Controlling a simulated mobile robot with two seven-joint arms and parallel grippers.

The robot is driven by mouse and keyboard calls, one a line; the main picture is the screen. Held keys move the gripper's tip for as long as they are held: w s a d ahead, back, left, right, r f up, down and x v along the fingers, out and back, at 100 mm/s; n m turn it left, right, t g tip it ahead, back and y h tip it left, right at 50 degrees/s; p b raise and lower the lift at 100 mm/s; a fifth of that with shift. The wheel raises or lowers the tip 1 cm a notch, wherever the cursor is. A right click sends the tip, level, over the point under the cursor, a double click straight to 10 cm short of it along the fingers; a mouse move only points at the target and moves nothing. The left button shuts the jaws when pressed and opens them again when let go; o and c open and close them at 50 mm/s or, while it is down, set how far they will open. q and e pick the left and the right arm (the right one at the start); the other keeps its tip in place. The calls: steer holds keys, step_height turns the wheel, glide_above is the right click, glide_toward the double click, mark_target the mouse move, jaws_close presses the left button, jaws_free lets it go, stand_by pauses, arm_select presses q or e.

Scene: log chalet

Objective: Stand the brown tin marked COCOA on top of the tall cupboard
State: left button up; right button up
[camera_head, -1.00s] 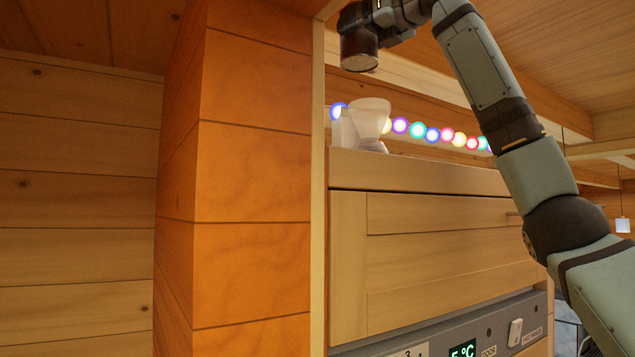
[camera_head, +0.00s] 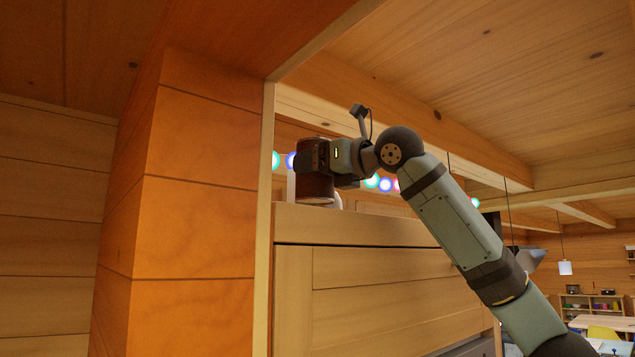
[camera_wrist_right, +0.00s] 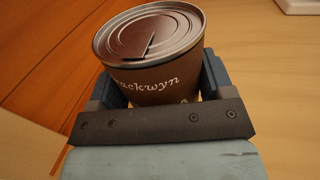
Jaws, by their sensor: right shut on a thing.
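The brown tin (camera_head: 314,188) is upright in my right gripper (camera_head: 316,157) in the head view, at the top edge of the tall cupboard (camera_head: 350,225). I cannot tell whether its base touches the cupboard top. In the right wrist view the tin (camera_wrist_right: 160,82) sits between the two fingers (camera_wrist_right: 158,88), with its metal lid toward the camera and part of a pale word, "ackwyn", on its side. The word COCOA does not show. My left gripper is not in view.
A white object (camera_head: 337,201) stands on the cupboard behind the tin, mostly hidden. Coloured lights (camera_head: 385,184) run behind. An orange wooden pillar (camera_head: 200,210) rises close on the left. Ceiling beams (camera_head: 420,125) pass above. A pale object (camera_wrist_right: 298,5) shows at the wrist view's corner.

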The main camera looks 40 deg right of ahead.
mark_target(317, 203)
steer(key=f, duration=0.2)
steer(key=shift+w+f, duration=0.2)
steer(key=shift+f, duration=0.15)
steer(key=shift+w+d+f, duration=0.1)
steer(key=shift+d+f, duration=0.05)
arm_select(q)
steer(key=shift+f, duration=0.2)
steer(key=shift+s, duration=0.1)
arm_select(e)
steer(key=o, duration=1)
steer(key=shift+a, duration=0.2)
steer(key=shift+c, duration=0.2)
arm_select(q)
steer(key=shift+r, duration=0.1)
arm_select(e)
steer(key=shift+o, duration=0.3)
steer(key=shift+d+f, duration=0.1)
